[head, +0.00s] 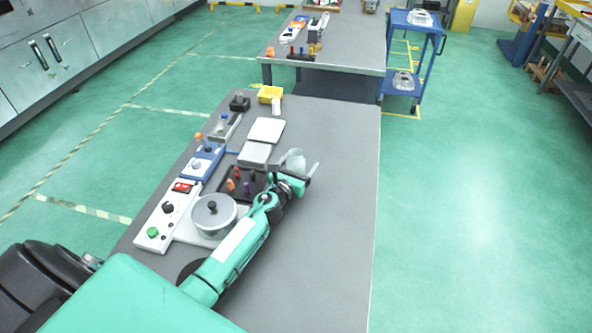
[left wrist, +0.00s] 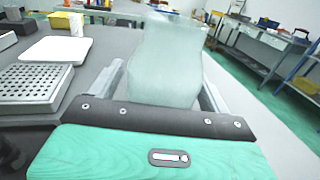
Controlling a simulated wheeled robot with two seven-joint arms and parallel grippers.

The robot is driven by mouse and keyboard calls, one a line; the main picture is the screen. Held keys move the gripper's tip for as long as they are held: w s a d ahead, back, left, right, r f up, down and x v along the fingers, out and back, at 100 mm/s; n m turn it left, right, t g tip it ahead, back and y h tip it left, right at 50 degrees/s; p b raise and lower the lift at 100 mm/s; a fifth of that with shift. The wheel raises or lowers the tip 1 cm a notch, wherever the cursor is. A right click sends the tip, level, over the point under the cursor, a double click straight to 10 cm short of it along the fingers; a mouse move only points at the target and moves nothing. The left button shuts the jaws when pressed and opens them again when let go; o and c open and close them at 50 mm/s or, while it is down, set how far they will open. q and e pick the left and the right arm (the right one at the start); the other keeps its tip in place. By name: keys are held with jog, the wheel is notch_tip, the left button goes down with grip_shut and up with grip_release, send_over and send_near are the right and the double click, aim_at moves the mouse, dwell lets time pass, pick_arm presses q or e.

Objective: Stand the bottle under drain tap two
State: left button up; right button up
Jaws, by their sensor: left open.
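A translucent pale bottle (head: 294,158) stands on the grey workbench, right of a perforated metal block. My left gripper (head: 303,170) reaches it low over the bench, with its jaws open. In the left wrist view the bottle (left wrist: 166,65) fills the space between the two fingers (left wrist: 163,90), one on each side, with a gap that looks small. Whether the fingers touch it cannot be told. The bottle's lower part is hidden by the gripper body. I cannot make out a drain tap marked two. My right gripper is not in view.
A lidded pot (head: 213,214), a white control panel (head: 153,232), a blue-and-white device (head: 204,160), the perforated block (head: 255,153) and a white tray (head: 266,130) line the bench's left side. A yellow box (head: 270,93) is at its far end. The bench's right side is clear.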

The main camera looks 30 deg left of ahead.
pick_arm(q)
jog(key=c, duration=1.2)
jog(key=shift+o, duration=0.2)
jog(key=shift+r, duration=0.1)
